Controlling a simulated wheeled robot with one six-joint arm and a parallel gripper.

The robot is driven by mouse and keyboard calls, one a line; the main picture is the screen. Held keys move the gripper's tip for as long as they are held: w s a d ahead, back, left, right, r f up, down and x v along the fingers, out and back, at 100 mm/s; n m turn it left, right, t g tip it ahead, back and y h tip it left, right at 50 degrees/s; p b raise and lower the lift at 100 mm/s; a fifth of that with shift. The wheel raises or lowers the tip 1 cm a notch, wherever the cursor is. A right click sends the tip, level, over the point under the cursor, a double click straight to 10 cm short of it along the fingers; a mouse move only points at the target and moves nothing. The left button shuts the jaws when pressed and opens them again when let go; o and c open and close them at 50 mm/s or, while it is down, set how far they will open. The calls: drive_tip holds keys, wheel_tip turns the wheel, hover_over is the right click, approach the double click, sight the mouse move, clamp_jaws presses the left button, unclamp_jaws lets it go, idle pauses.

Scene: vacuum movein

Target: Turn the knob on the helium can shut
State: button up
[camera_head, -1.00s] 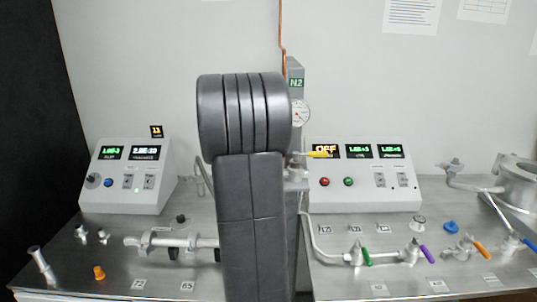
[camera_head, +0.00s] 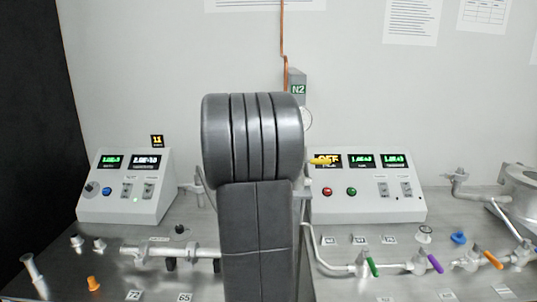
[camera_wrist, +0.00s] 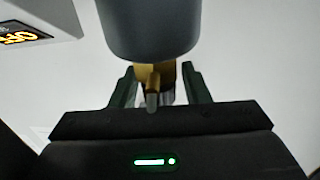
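In the wrist view, a grey rounded cylinder (camera_wrist: 150,30), which looks like the helium can, comes down from the top edge. A brass-coloured valve part with a small grey stem (camera_wrist: 152,101) sticks out of its end toward my gripper (camera_wrist: 161,86). My gripper's two dark green fingers stand apart, one on each side of the brass part, with gaps showing beside it. I cannot tell how far the knob is turned. In the head view, my dark grey arm hides the gripper and the can.
A left control box (camera_head: 127,188) and a right control box (camera_head: 370,190) stand on the metal bench either side of my arm. Pipes with coloured valve handles (camera_head: 434,263) lie front right. An N2 box (camera_head: 297,89) and copper pipe (camera_head: 282,40) are on the wall behind.

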wheel_tip(320, 180, up, 10)
drive_tip(key=p, duration=0.4)
drive_tip(key=shift+p, duration=0.3)
drive_tip(key=shift+a, duration=0.1)
drive_tip(key=shift+c, duration=0.2)
